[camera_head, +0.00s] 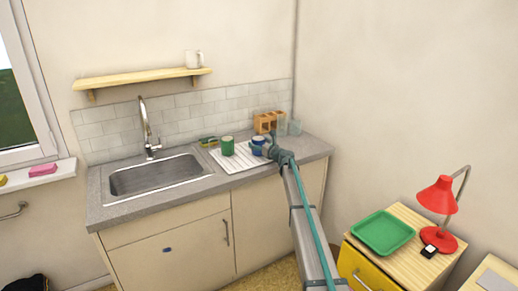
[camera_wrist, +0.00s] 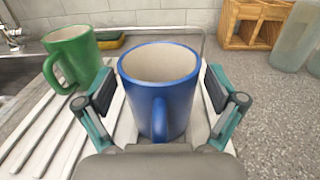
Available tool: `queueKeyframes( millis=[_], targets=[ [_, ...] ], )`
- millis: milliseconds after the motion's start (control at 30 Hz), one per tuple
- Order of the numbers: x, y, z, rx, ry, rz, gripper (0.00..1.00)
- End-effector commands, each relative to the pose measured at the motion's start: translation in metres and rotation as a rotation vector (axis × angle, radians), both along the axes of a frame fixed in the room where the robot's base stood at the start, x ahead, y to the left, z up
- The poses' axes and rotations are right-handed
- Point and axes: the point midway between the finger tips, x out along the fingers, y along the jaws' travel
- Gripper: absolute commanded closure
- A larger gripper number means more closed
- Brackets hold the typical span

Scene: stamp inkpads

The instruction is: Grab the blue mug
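The blue mug (camera_wrist: 160,95) stands upright on the white ribbed drainboard (camera_wrist: 38,135), its handle facing the wrist camera. In the head view the blue mug (camera_head: 258,146) shows small and partly hidden behind my arm's end. My gripper (camera_wrist: 160,92) is open, with one finger on the left of the mug and one on the right. Narrow gaps seem to show between the pads and the mug; contact is unclear. In the head view my gripper (camera_head: 277,152) is at the mug's right side.
A green mug (camera_wrist: 75,58) stands close on the left. A sponge (camera_wrist: 110,40) lies behind it. A wooden rack (camera_wrist: 252,22) and clear glasses (camera_wrist: 297,38) stand at the back right. The sink (camera_head: 157,177) is left of the drainboard. Bare counter lies on the right.

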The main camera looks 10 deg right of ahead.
Motion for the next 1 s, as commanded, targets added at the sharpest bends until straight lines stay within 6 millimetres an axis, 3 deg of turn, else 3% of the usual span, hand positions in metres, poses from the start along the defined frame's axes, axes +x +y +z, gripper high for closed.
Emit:
queueKeyframes(
  millis=[33,367,767,1000],
  targets=[
    [0.0,0.0,0.0,0.0,0.0,0.0,0.22],
    [0.0,0.0,0.0,0.0,0.0,0.0,0.77],
    [0.0,0.0,0.006,0.002,-0.001,0.0,0.77],
    [0.0,0.0,0.031,0.001,-0.003,0.0,0.77]
  ],
)
